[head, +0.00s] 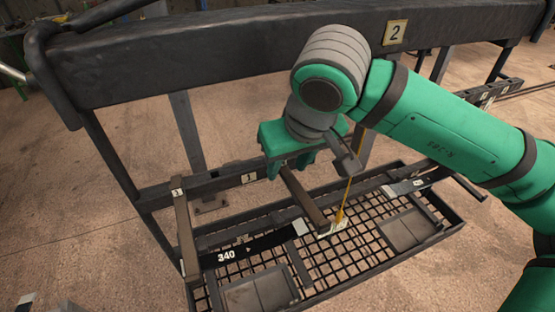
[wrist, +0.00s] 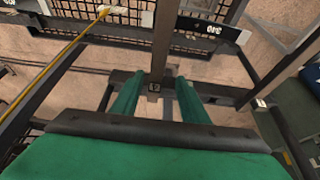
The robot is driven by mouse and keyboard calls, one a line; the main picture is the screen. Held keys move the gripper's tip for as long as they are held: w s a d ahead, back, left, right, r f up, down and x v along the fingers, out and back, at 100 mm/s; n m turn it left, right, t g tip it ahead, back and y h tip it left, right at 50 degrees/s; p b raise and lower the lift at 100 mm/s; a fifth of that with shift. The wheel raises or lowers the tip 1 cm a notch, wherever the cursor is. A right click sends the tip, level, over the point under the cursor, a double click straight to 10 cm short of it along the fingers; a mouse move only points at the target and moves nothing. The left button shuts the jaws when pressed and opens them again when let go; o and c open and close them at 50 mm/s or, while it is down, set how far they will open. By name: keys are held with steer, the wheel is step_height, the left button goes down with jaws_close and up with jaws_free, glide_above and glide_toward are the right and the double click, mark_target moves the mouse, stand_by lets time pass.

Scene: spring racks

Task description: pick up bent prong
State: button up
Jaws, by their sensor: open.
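In the wrist view my gripper (wrist: 157,88) has a finger on each side of a brown-grey prong (wrist: 166,42). The same prong (head: 305,201) runs from the rail out over the mesh tray in the head view. The fingers look apart from it; whether they touch it I cannot tell. No clear bend shows in either, so I cannot tell which is the bent one.
A mesh tray (head: 345,262) lies below with dark plates on it. A black strip marked 340 (head: 262,246) lies along it. A thin yellow rod (head: 347,193) stands close right of the gripper. Bare floor (head: 90,240) is at left.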

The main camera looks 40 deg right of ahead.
mark_target(288, 173)
steer(key=x, duration=0.4)
steer(key=shift+s+d+f, duration=0.1)
steer(key=shift+s+d, duration=0.15)
steer(key=shift+d, duration=0.1)
steer(key=shift+w+f, duration=0.3)
steer(key=shift+f, duration=0.15)
jaws_close()
